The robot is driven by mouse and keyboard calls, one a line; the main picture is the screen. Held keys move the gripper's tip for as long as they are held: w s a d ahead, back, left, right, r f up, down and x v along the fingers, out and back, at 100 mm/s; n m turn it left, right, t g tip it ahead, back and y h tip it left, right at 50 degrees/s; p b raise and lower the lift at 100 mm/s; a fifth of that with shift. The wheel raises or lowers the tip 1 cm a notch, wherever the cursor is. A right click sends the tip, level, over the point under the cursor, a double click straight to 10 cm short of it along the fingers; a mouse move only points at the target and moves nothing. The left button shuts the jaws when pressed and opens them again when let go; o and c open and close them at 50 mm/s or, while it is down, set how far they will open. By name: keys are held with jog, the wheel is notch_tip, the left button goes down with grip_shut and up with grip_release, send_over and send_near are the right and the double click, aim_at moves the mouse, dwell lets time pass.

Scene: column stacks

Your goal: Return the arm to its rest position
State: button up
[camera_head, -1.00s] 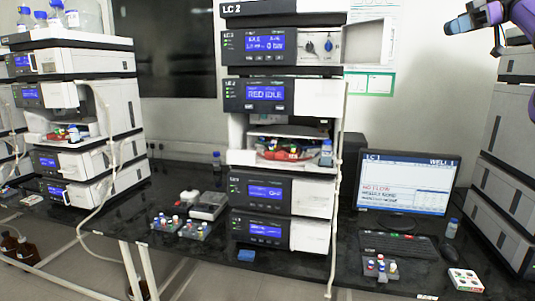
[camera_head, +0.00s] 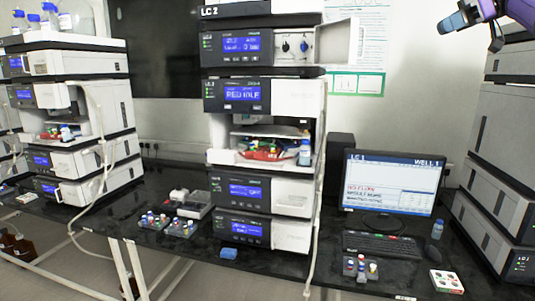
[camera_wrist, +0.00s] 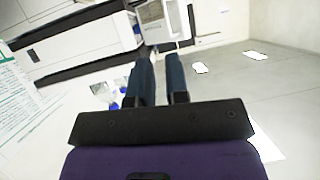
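My gripper (camera_head: 458,20) is raised at the top right of the head view, in front of the wall and high above the bench, with its fingers pointing left. In the wrist view my gripper's two dark blue fingers (camera_wrist: 160,72) stand a little apart. Nothing shows between them, and the gap is narrow. My purple arm link runs out of the head view at the upper right.
The LC 2 stack (camera_head: 262,92) stands mid-bench, with another stack (camera_head: 85,160) at left and a grey stack (camera_head: 505,150) at right below my arm. A monitor (camera_head: 393,185), keyboard (camera_head: 383,245) and vial rack (camera_head: 360,268) are on the black bench.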

jog(key=s+a+m+h, duration=0.2)
jog(key=a+m+h, duration=0.15)
jog(key=a, duration=0.85)
jog(key=s+a+f+m+h, duration=0.3)
jog(key=s+a+f+m, duration=0.2)
jog(key=s+a, duration=0.35)
jog(key=s+d+f+m+t+h, duration=0.1)
jog(key=s+f+m+h, duration=0.2)
jog(key=s+f, duration=1)
jog(key=s+d+f+m+t+h, duration=0.2)
jog(key=s+f+m+h, duration=0.1)
jog(key=s+f, duration=1)
jog(key=s, duration=0.5)
jog(key=shift+s+d+f, duration=0.2)
jog(key=shift+s+d, duration=0.05)
jog(key=shift+d, duration=0.05)
